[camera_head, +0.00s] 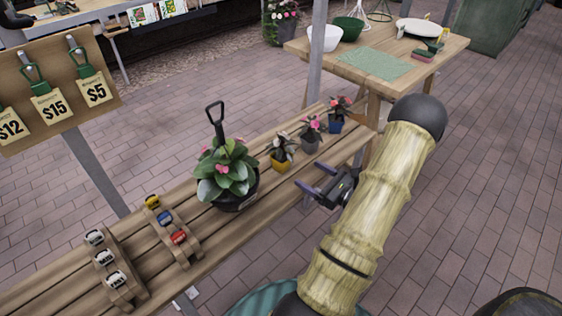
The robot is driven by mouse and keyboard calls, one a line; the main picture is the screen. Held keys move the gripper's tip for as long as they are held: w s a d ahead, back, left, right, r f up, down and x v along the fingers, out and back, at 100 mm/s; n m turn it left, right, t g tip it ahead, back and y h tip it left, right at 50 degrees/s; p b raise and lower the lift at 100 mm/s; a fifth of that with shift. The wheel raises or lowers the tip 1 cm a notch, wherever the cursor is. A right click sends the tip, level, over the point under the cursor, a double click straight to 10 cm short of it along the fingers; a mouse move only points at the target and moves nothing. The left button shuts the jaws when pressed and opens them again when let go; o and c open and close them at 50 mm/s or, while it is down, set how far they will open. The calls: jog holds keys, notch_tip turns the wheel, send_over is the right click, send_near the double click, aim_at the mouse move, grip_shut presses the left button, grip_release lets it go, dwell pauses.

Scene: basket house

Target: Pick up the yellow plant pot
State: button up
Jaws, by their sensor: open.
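The yellow plant pot (281,166) is small and holds a dark-leaved plant with pale pink flowers. It stands upright on the slatted wooden bench, between a large black pot and a small grey pot. My gripper (311,181) is open over the front edge of the bench, to the right of and nearer than the yellow pot. Its two purple fingers point left toward the bench, apart from the pot. Nothing shows between the fingers.
The large black pot (235,194) with a leafy plant stands left of the yellow pot. A grey pot (310,143) and a blue pot (336,124) stand behind right. A metal post rises behind the bench.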

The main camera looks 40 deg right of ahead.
send_near(274, 152)
jog(key=w, duration=0.3)
jog(key=shift+w+a+f, duration=0.1)
jog(key=shift+w+f, duration=0.15)
jog(key=shift+f, duration=0.15)
jog(key=w, duration=0.4)
jog(key=w+a, duration=0.1)
jog(key=w, duration=0.1)
jog(key=shift+b, duration=0.35)
jog(key=shift+s, duration=0.25)
jog(key=shift+w, duration=0.15)
jog(key=shift+a, duration=0.1)
jog(key=shift+c, duration=0.9)
jog(key=c, duration=0.9)
jog(key=shift+r, duration=0.1)
jog(key=shift+c, duration=0.2)
